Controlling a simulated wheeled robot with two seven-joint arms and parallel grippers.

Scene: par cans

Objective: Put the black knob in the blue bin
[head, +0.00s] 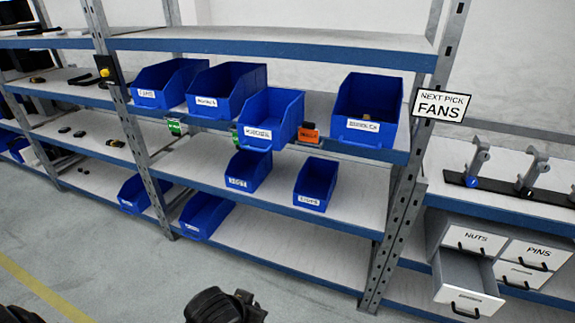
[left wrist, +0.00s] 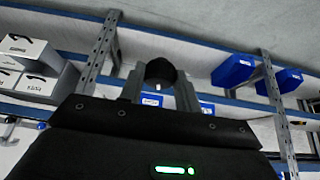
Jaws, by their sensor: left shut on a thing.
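In the left wrist view my left gripper (left wrist: 160,88) is shut on the black knob (left wrist: 160,71), a round dark piece between the fingertips. It is held in the air in front of the shelving. In the head view dark parts of my own arm show at the bottom edge, and I cannot make out the knob there. Several blue bins are in view: one at the right of the upper shelf (head: 367,110), one tipped forward in the middle (head: 270,118), and two left of it (head: 225,90) (head: 168,84). Their small labels are hard to read. My right gripper is not in view.
Smaller blue bins (head: 316,184) (head: 248,170) stand on the middle shelf, and others sit lower. A rack post (head: 398,215) carries a FANS sign (head: 440,105). Right of it, a grey drawer (head: 468,285) stands open below NUTS. Small black items (head: 72,131) lie on the left rack.

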